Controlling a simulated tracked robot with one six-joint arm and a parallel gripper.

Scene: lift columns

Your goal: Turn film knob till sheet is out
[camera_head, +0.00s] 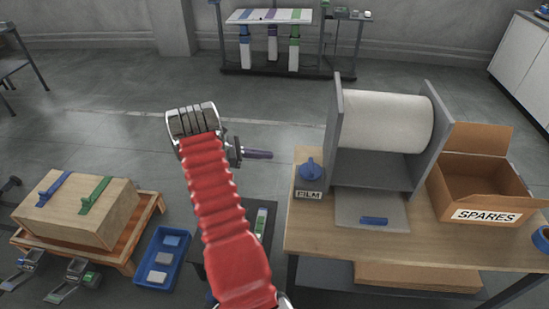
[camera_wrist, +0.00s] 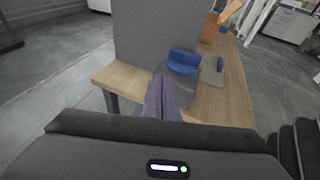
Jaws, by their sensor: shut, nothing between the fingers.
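The blue film knob (camera_head: 310,169) sits at the left front corner of the wooden table, above a "FILM" label (camera_head: 309,195). It also shows in the wrist view (camera_wrist: 184,61), just beyond my fingertips. A large white film roll (camera_head: 388,121) is held between two grey side panels (camera_head: 333,125). A grey plate (camera_head: 352,207) lies in front of it with a small blue bar (camera_head: 374,221). I cannot make out a separate sheet on the plate. My gripper (camera_head: 271,155), with purple fingers (camera_wrist: 163,98), is shut and empty, left of the knob and apart from it.
An open "SPARES" carton (camera_head: 487,216) stands right of the roll. A wooden crate (camera_head: 75,212) and a blue bin (camera_head: 162,259) are at left. A rack with coloured columns (camera_head: 270,48) stands at the back. The floor between is clear.

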